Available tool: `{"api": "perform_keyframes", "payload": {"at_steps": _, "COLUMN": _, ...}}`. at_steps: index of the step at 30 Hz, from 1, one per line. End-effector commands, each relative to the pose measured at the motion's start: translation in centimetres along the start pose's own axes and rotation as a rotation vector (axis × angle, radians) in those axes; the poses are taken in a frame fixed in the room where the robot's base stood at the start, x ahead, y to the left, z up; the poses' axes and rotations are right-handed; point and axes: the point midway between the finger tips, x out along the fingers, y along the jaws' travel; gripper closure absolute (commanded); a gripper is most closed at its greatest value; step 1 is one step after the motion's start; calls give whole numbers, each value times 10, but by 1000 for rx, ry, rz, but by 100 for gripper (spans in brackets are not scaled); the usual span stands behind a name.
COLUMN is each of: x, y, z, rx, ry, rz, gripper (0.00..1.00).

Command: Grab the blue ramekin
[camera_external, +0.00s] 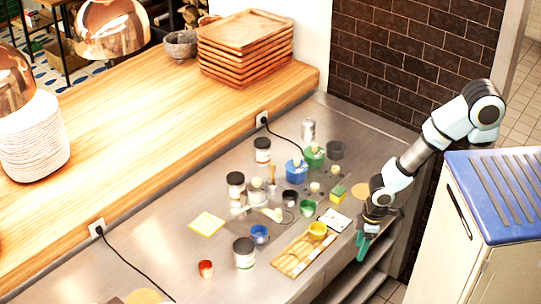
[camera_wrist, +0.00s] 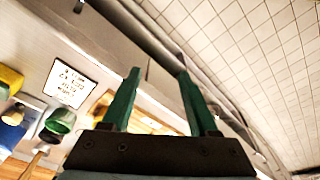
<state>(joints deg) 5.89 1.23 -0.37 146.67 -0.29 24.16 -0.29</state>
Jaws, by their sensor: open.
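The blue ramekin (camera_external: 260,234) stands upright on the steel counter, left of the green ramekin (camera_external: 308,208) and the yellow ramekin (camera_external: 317,229). My gripper (camera_external: 362,246) has green fingers and hangs at the counter's right front edge, well to the right of the blue ramekin and apart from it. In the wrist view my gripper (camera_wrist: 158,74) is open, with nothing between its fingers. I cannot make out the blue ramekin for certain in that view.
A larger blue container (camera_external: 296,172) and a green one (camera_external: 314,157) stand farther back. A wooden board (camera_external: 292,262) lies near the front edge. A white lettered card (camera_external: 336,220) lies near my gripper. Several jars crowd the counter; its left front is clearer.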

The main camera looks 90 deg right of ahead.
Motion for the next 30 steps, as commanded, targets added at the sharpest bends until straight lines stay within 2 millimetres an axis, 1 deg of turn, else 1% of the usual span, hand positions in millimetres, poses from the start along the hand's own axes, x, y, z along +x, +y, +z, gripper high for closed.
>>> {"api": "perform_keyframes", "payload": {"at_steps": 1, "x": 0, "y": 0, "z": 0, "rx": 0, "ry": 0, "rz": 0, "gripper": 33}}
{"api": "perform_keyframes", "payload": {"at_steps": 4, "x": 0, "y": 0, "z": 0, "rx": 0, "ry": 0, "rz": 0, "gripper": 22}}
{"api": "perform_keyframes", "payload": {"at_steps": 5, "x": 0, "y": 0, "z": 0, "rx": 0, "ry": 0, "rz": 0, "gripper": 20}}
{"api": "perform_keyframes", "payload": {"at_steps": 11, "x": 0, "y": 0, "z": 0, "rx": 0, "ry": 0, "rz": 0, "gripper": 20}}
{"api": "perform_keyframes", "payload": {"at_steps": 14, "x": -5, "y": 0, "z": 2, "rx": 0, "ry": 6, "rz": 0, "gripper": 20}}
{"api": "perform_keyframes", "payload": {"at_steps": 17, "x": -16, "y": 0, "z": 0, "rx": 0, "ry": 10, "rz": 0, "gripper": 20}}
{"api": "perform_keyframes", "payload": {"at_steps": 26, "x": -72, "y": 0, "z": -7, "rx": 1, "ry": 10, "rz": 0, "gripper": 20}}
{"api": "perform_keyframes", "payload": {"at_steps": 27, "x": -67, "y": 3, "z": -5, "rx": -40, "ry": -11, "rz": 20, "gripper": 20}}
{"api": "perform_keyframes", "payload": {"at_steps": 30, "x": -62, "y": 10, "z": -5, "rx": -132, "ry": -42, "rz": 67, "gripper": 20}}
